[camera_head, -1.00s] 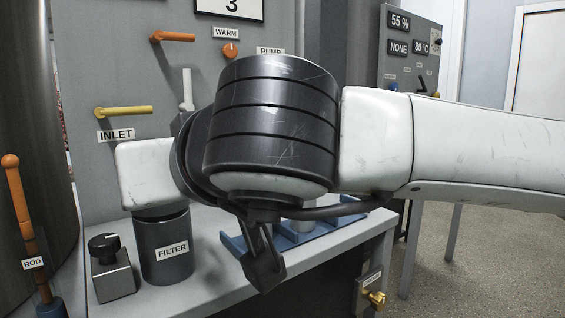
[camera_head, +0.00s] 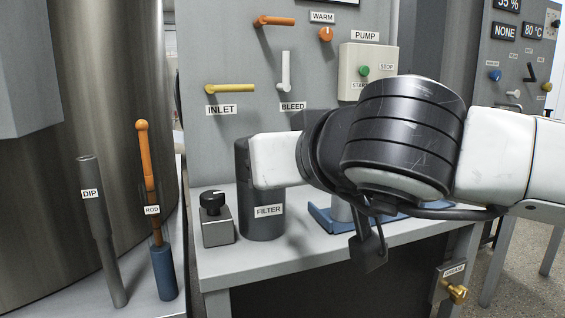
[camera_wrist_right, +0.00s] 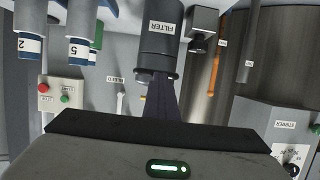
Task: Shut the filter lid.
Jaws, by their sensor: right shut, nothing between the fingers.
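The filter (camera_head: 265,222) is a dark labelled cylinder on the grey bench. A white link of my right arm covers part of its upper half in the head view, so its lid is not clear there. The upside-down right wrist view shows the filter (camera_wrist_right: 159,42) with a dark round lid rim (camera_wrist_right: 141,76) at its top end. I cannot tell whether the lid sits flush. My right gripper (camera_wrist_right: 163,86) is shut and empty, its dark fingers overlapping the rim in that view; contact is unclear. In the head view its fingers are hidden. My left gripper is out of view.
A black-knobbed box (camera_head: 217,226) stands close left of the filter. A blue tray (camera_head: 327,220) lies to the right under my arm. The yellow inlet handle (camera_head: 231,89) and white bleed handle (camera_head: 285,72) stick out above. The rod (camera_head: 146,170) stands at left.

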